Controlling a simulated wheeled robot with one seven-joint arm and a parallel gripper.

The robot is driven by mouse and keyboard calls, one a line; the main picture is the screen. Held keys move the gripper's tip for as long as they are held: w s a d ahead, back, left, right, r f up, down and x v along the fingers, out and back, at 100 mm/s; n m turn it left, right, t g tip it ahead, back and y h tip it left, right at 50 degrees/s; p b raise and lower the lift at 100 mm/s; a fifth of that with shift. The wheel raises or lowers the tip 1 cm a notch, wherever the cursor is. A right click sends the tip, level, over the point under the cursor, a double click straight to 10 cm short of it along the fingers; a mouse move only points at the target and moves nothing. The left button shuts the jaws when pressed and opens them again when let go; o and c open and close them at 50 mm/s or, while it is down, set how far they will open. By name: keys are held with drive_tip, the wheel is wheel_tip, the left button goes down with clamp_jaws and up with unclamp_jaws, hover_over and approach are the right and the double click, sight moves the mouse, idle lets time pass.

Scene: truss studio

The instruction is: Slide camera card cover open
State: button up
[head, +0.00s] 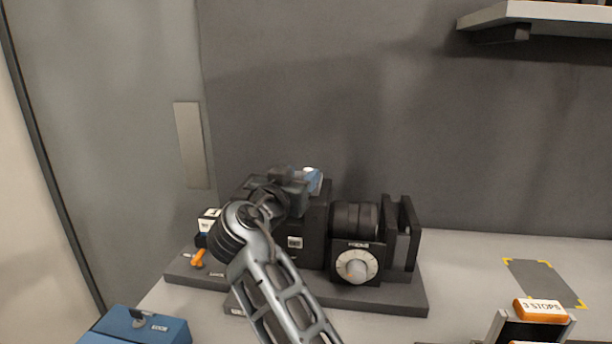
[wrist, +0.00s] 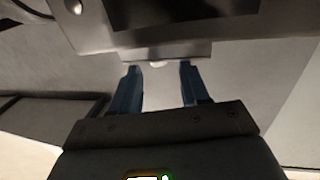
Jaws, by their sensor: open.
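The black camera (head: 314,225) stands on a dark base plate (head: 390,298), with its lens (head: 352,220) pointing right.
A white dial (head: 356,266) is in front of the lens. A blue case (head: 135,328) is at front left. An orange "3 STOPS" block (head: 540,310) and a yellow-cornered grey patch (head: 543,281) are at right.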

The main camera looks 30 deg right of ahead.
drive_tip(key=shift+v, duration=1.65)
